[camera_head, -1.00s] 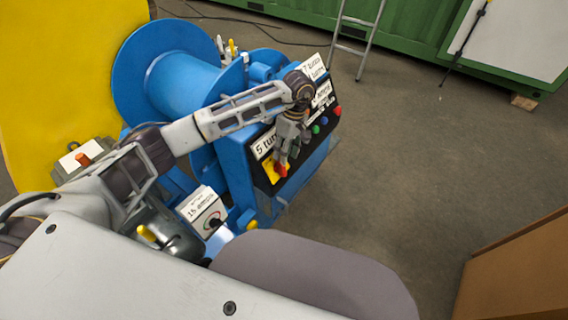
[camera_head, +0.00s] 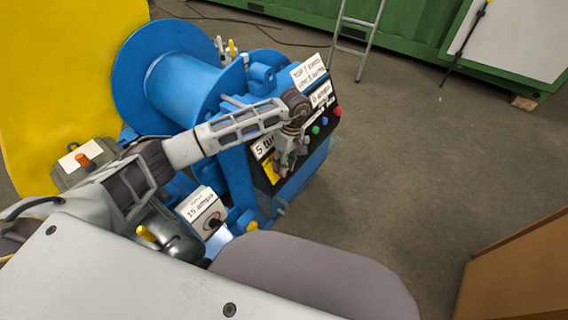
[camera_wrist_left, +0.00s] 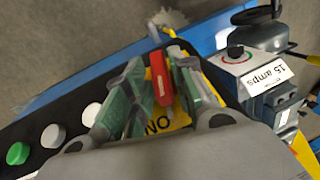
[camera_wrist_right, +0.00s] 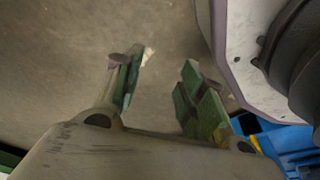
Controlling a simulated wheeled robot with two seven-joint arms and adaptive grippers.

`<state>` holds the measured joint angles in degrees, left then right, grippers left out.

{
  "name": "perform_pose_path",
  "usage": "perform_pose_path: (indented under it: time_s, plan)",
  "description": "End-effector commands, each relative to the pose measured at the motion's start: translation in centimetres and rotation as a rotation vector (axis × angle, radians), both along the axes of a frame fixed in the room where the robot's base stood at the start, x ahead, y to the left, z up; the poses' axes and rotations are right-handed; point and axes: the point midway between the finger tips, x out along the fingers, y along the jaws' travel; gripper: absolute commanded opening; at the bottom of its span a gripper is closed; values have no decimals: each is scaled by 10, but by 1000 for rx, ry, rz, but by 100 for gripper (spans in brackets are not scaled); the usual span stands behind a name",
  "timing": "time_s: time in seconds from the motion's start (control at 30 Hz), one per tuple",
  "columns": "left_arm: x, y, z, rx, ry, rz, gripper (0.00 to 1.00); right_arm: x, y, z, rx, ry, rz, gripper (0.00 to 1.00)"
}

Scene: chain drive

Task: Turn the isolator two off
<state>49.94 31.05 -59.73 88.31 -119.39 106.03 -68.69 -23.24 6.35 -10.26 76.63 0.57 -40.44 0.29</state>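A red handle (camera_wrist_left: 160,79) on a yellow plate (camera_wrist_left: 181,116) lettered "ON" sits on the black control panel (camera_wrist_left: 50,110). In the head view the yellow plate (camera_head: 270,173) shows at the panel's near end, with the handle hidden by my gripper. My left gripper (camera_head: 284,164) is over it. In the left wrist view the fingers of the left gripper (camera_wrist_left: 160,70) stand apart on both sides of the handle; I cannot tell whether they touch it. My right gripper (camera_wrist_right: 160,75) is open and empty over bare floor. No label reading "isolator two" is legible.
The panel has green, blue and red buttons (camera_head: 316,130) and is fixed to a blue drum machine (camera_head: 185,85). A white box labelled "15 amps" (camera_head: 203,210) with a black knob is at its near side. A grey box (camera_head: 85,165) carries an orange knob.

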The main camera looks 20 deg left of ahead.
Motion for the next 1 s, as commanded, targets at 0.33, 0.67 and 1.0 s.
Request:
perform_pose_path:
  time_s: [0.33,0.67,1.0]
  plan:
    - [0,0,0,0,-1,0,0,-3,-3,-3,-5,6,1,40]
    - [-1,1,0,-10,-31,15,0,2,-2,2,-4,6,2,40]
    - [-3,1,0,-39,-109,56,0,5,6,14,3,23,3,40]
